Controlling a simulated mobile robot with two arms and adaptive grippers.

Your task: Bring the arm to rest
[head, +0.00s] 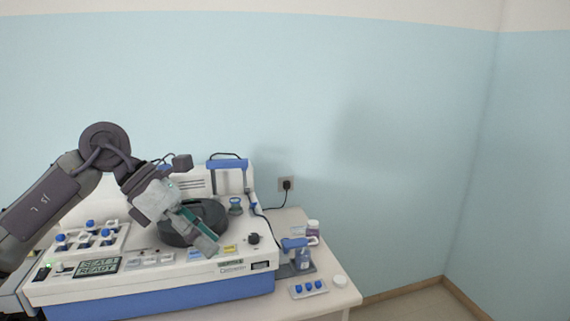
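My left arm comes in from the left side of the head view. My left gripper (198,230) hangs over the front of the white and blue staining machine (150,286), pointing down and to the right. It is just in front of the dark round carousel (212,213) and covers part of it. The fingers are small and overlap in this view, so I cannot tell whether they are open or shut. I see nothing clearly held in them. My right gripper is not in view.
The machine stands on a white table (335,294). Blue-capped bottles (88,238) sit at its left. On the right are a blue-and-grey stand (302,260), a tray with blue caps (309,288) and a white lid (339,281). A power socket (286,184) is on the wall. The space above is clear.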

